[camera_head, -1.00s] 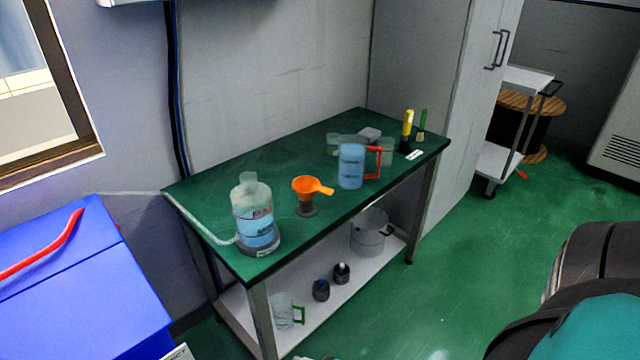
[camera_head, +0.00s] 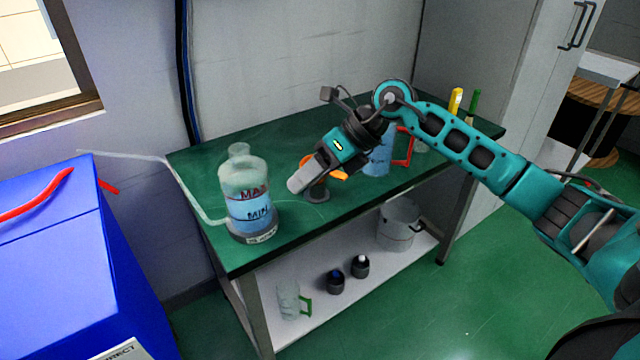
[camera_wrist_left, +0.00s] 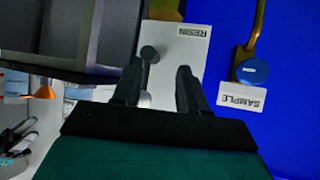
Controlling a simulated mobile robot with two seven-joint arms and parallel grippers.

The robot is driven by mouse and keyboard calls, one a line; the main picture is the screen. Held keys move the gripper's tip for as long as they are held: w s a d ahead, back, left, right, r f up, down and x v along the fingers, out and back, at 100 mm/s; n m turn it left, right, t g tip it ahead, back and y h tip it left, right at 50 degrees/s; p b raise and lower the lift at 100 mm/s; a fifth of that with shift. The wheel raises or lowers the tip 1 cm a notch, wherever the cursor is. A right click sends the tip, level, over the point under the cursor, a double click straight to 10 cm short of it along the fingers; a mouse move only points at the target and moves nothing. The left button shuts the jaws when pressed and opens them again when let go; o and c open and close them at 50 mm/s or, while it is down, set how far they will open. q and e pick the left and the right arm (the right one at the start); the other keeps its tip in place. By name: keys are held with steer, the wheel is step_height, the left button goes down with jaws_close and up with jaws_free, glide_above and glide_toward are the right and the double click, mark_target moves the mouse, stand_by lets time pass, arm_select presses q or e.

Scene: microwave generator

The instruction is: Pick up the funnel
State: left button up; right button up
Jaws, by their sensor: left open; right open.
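The orange funnel (camera_head: 339,174) sits on a dark stand on the green table (camera_head: 205,170), right of the bottle. My right gripper (camera_head: 300,184) is over and in front of it in the head view and hides most of it. Only a little orange and the stand (camera_head: 318,193) show. I cannot tell whether the fingers touch the funnel. The right gripper is open. My left gripper (camera_wrist_left: 160,82) is not in the head view. In the left wrist view its two fingers are apart with nothing between them, before a white label and a blue surface.
A bottle with blue liquid (camera_head: 248,200) stands left of the funnel, with a clear hose at its side. A blue jug with a red handle (camera_head: 378,160) stands behind the right gripper. The lower shelf (camera_head: 340,300) holds a pot, a jug and small dark jars.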

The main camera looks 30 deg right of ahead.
mark_target(340, 174)
steer(key=w+d+r+h, duration=0.1)
steer(key=d+h, duration=0.2)
steer(key=d, duration=0.3)
steer(key=d+r+h, duration=0.2)
steer(key=d+h, duration=0.1)
steer(key=d, duration=0.4)
steer(key=b+x, duration=0.1)
steer(key=x, duration=0.5)
steer(key=shift+w+a+f, duration=0.1)
steer(key=shift+w+f, duration=0.2)
steer(key=x, duration=0.2)
steer(key=w+b+x, duration=0.1)
steer(key=x, duration=0.1)
steer(key=shift+w+a+f, duration=0.1)
steer(key=shift+a+f, duration=0.05)
steer(key=shift+a, duration=0.05)
steer(key=shift+w+f, duration=0.2)
steer(key=shift+f, duration=0.3)
steer(key=shift+c, duration=0.5)
jaws_close()
